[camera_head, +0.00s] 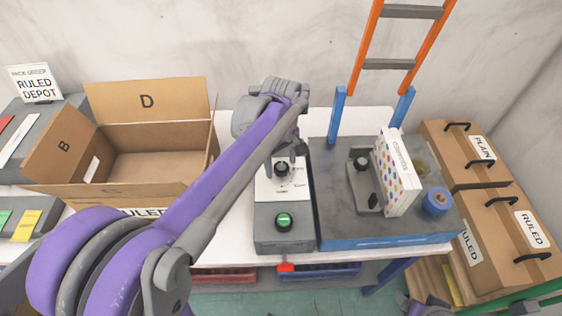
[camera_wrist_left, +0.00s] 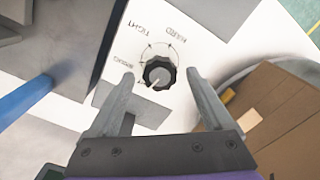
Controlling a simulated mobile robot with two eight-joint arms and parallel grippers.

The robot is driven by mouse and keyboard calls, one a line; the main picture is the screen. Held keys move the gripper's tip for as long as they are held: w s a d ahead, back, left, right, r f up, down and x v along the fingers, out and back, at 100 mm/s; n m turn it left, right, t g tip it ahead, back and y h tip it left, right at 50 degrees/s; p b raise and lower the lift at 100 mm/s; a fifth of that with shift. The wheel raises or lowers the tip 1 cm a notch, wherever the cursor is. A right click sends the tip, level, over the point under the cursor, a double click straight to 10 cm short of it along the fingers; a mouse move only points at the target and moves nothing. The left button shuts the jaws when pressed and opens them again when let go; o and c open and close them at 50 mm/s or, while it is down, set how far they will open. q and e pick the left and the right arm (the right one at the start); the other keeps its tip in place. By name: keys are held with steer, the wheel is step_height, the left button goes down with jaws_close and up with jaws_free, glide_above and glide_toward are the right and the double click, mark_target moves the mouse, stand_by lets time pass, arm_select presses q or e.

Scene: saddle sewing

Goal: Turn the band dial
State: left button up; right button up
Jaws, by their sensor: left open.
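The black dial (camera_head: 282,168) sits on the white panel of a grey machine (camera_head: 284,240). In the left wrist view the dial (camera_wrist_left: 159,73) has a ribbed edge and a pale pointer mark aimed toward the lower left. Printed words and an arc with arrows surround it, upside down. My left gripper (camera_head: 288,154) is over the panel, its fingers open. In the wrist view its fingertips (camera_wrist_left: 159,76) stand on either side of the dial, with visible gaps. Whether they are down at dial height I cannot tell.
A green knob (camera_head: 283,221) is on the machine's front part. An open cardboard box (camera_head: 150,165) stands left, partly behind my left arm. Right of the machine is a dark-topped bench (camera_head: 335,215) with a dotted white box (camera_head: 396,175) and a blue spool (camera_head: 436,202).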

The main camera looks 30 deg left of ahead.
mark_target(281, 167)
arm_select(q)
step_height(281, 167, up, 11)
steer(key=shift+p, duration=0.35)
steer(key=shift+f, duration=0.15)
